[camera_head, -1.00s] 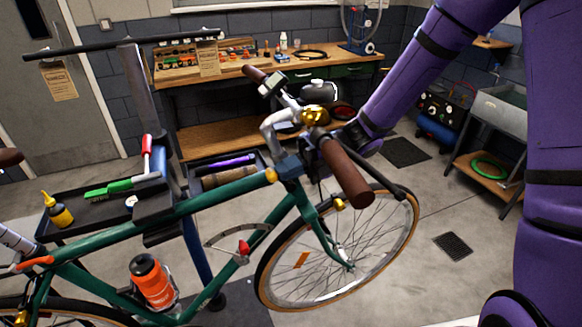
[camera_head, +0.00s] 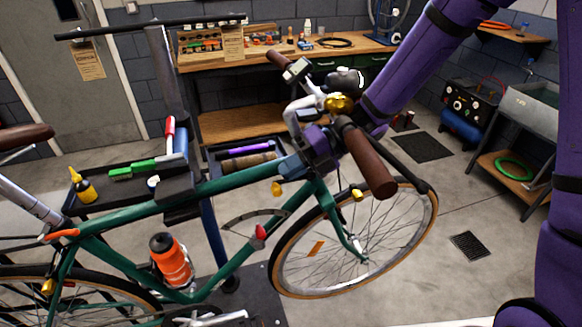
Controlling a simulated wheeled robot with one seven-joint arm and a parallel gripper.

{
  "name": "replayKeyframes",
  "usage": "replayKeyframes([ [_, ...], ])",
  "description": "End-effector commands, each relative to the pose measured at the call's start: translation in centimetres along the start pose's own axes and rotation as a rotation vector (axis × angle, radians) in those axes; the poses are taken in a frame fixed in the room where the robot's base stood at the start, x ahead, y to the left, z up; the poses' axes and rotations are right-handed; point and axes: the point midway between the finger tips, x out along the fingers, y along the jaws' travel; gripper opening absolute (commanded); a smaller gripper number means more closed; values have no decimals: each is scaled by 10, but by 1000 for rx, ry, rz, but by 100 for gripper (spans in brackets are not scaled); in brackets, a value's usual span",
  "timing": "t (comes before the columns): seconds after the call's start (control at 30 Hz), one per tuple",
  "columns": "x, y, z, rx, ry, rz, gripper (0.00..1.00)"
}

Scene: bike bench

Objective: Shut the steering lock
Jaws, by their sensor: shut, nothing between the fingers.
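The green bicycle (camera_head: 150,213) stands across the view. A small yellow piece (camera_head: 277,188) hangs just below the front end of its top tube, by the head tube. It may be part of the steering lock, but the lock's full shape and its catch are hidden. My gripper (camera_head: 290,167) is shut and empty, right at the head tube. Its blue-grey tip is just above and beside the yellow piece; I cannot tell whether they touch. The handlebar and its brown grip (camera_head: 366,158) partly cover my gripper and wrist.
The front wheel (camera_head: 355,240) is below my gripper. A tool tray (camera_head: 100,198) with a yellow bottle stands left, behind the bicycle. A workbench (camera_head: 290,50) runs along the wall. Open floor lies right of the wheel.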

Motion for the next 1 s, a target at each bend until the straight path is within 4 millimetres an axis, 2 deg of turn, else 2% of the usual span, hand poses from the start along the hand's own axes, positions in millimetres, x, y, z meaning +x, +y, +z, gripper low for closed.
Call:
replayKeyframes([
  [0.33,-12,-5,0,1,-1,0,0],
  [0.77,-16,-5,0,0,-1,0,0],
  [0.87,-25,-5,0,0,-2,0,0],
  [1.0,-48,-6,1,-1,-5,-1,0],
])
